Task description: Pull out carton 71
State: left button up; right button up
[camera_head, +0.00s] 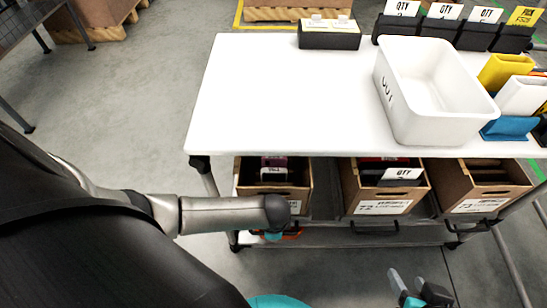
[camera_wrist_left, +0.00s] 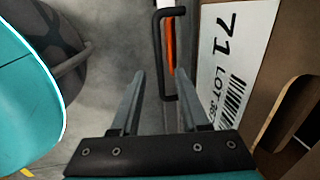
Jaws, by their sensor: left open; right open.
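Carton 71 (camera_head: 300,194) is the leftmost brown carton on the lower shelf, with dark and white-labelled items in it. My left wrist covers part of its front in the head view. Its "71" label (camera_wrist_left: 226,65) shows large in the left wrist view. A black handle (camera_wrist_left: 158,52) runs beside the label, in front of an orange strip. My left gripper (camera_wrist_left: 160,75) is open and empty, its fingertips pointing toward the handle and either side of its lower end in the picture; contact cannot be told. My right gripper (camera_head: 408,284) is open and empty at the bottom right, away from the cartons.
Carton 72 (camera_head: 384,207) and carton 73 (camera_head: 480,205) stand to the right, with handles (camera_head: 375,229) below. The white table top (camera_head: 280,95) overhangs the shelf. It carries a white bin (camera_head: 430,125), black holders and coloured bins. The floor in front is clear.

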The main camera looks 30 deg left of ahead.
pick_arm(q)
jog(key=shift+w+a+f+b, duration=0.1)
jog(key=shift+w+f+b, duration=0.05)
jog(key=shift+f+b, duration=0.65)
jog(key=shift+w+a+f+b, duration=0.15)
jog(key=shift+f+b, duration=0.35)
jog(key=shift+f, duration=0.5)
pick_arm(e)
jog(key=w+a+t+y, duration=0.2)
jog(key=w+a+t, duration=0.1)
jog(key=a+t, duration=0.1)
jog(key=shift+a+r+t+y, duration=0.4)
jog(key=shift+a, duration=0.35)
pick_arm(q)
jog(key=shift+d, duration=0.1)
jog(key=shift+c, duration=0.2)
grip_shut()
